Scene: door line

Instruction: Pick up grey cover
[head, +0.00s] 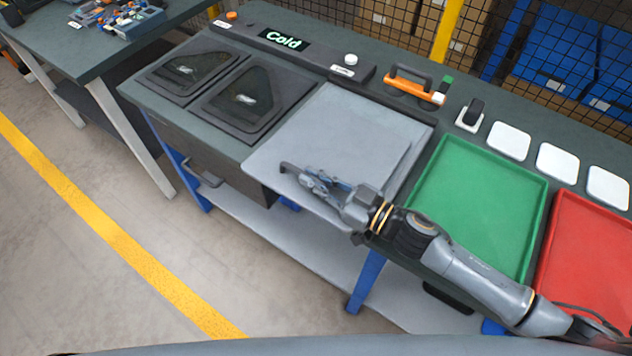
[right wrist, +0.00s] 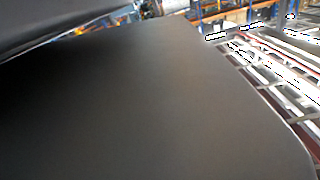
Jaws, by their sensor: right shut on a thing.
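The grey cover (head: 345,130) is a flat, light grey square panel on the bench, to the right of two dark framed panels. Its front part reaches out past the bench's front edge. My right gripper (head: 303,176) is at the cover's front left part and is shut on it. In the right wrist view a large dark flat surface (right wrist: 130,100) fills most of the picture; it looks like the cover seen from close up. The fingertips do not show there, and what lies under the cover is hidden. My left gripper is not in view.
A green tray (head: 480,195) and a red tray (head: 600,240) stand to the right. An orange-handled tool (head: 410,88), a white knob (head: 350,59) and white pads (head: 509,141) line the back. A drawer handle (head: 205,175) sticks out in front. A "Cold" display (head: 284,40) is lit.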

